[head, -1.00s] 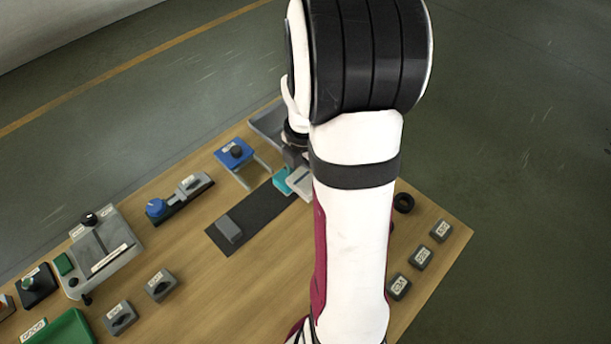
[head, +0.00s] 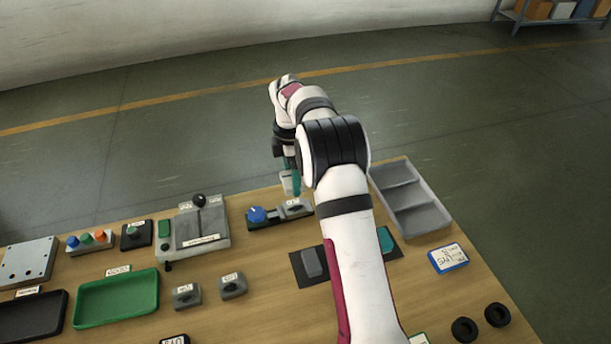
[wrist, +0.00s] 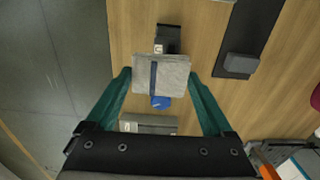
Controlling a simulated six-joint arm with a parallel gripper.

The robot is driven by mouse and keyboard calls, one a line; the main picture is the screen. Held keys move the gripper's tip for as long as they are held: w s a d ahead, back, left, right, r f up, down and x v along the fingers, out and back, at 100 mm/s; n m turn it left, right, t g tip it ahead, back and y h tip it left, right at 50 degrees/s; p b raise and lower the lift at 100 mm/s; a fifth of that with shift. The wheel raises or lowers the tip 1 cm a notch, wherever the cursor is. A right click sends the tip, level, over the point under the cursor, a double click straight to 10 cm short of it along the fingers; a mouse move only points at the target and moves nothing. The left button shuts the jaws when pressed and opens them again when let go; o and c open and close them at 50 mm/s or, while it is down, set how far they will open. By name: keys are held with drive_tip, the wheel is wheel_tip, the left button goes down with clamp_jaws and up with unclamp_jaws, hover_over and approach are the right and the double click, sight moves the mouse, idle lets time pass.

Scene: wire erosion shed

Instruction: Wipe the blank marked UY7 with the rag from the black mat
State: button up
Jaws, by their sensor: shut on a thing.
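My gripper (wrist: 160,77) has teal fingers and is shut on a grey rag with a dark blue stripe (wrist: 152,88). In the head view the gripper (head: 291,182) holds the pale rag (head: 287,184) above the table's far edge, near a fixture with a blue knob (head: 256,215). The black mat (head: 298,280) lies nearer and to the right, partly hidden by my arm. A grey block (head: 313,262) and a teal piece (head: 386,240) are on it. Two grey labelled blocks (head: 187,296) (head: 233,286) stand at front left. I cannot read UY7 on any label.
A grey divided tray (head: 425,218) and a blue labelled box (head: 448,258) are at right, with black rings (head: 465,329) nearer. At left are a green tray (head: 117,297), a grey slide fixture (head: 200,225) and button boxes (head: 90,240).

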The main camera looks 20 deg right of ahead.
sight(293, 203)
drive_tip(key=shift+f, duration=3.5)
drive_tip(key=shift+s+f, duration=0.25)
drive_tip(key=shift+s, duration=0.05)
drive_tip(key=shift+c, duration=0.7)
drive_tip(key=shift+s, duration=0.35)
drive_tip(key=shift+c, duration=0.6)
drive_tip(key=shift+s, duration=1.35)
drive_tip(key=shift+w, duration=1.95)
drive_tip(key=shift+r, duration=4.1)
